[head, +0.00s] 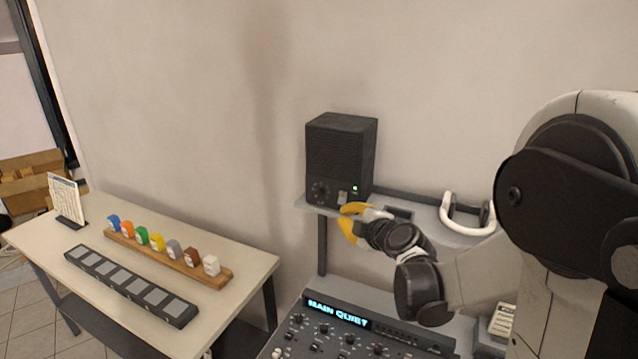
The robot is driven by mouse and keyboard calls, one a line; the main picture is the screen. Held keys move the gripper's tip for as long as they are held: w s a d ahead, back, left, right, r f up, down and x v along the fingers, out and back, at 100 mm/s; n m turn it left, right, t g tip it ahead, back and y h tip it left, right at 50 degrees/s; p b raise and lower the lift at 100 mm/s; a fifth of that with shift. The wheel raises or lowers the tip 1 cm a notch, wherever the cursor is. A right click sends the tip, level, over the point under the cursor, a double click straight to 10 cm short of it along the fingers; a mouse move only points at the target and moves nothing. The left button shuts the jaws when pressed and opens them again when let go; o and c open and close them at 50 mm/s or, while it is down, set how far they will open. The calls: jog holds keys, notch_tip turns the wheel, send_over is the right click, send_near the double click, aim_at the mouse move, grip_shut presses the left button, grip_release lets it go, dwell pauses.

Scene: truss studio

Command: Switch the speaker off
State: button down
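The speaker (338,152) is a black box with a ribbed front, standing upright on a grey shelf (321,208) against the wall. Low on its front are a dark round knob (320,190), a small grey switch (342,197) and a lit green light (355,188). My gripper (348,219), with yellow fingers, is just in front of the speaker's lower front, close to the switch. I cannot tell whether it touches the switch. The fingers overlap in this view, so their opening is unclear.
A mixing console (350,338) with a lit display reading "MAIN QUIET" lies below the shelf. White headphones (467,218) rest on the shelf's right part. At left, a table (210,320) carries a wooden rail of coloured blocks (165,255), a dark slotted strip (130,286) and a sheet on a stand.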

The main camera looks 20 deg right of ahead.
jog(key=shift+w+d+r, duration=0.2)
jog(key=shift+d, duration=0.35)
send_near(342, 198)
jog(key=w+a+f, duration=0.2)
jog(key=w+a, duration=0.3)
jog(key=shift+w+d+f+p, duration=0.2)
jog(key=shift+w+d+p, duration=0.05)
jog(key=shift+w+d, duration=0.3)
jog(key=shift+w+d+f+p, duration=0.2)
jog(key=shift+w+d+f, duration=0.05)
jog(key=shift+w+d, duration=0.25)
jog(key=shift+w+d+f, duration=0.15)
jog(key=shift+w, duration=0.1)
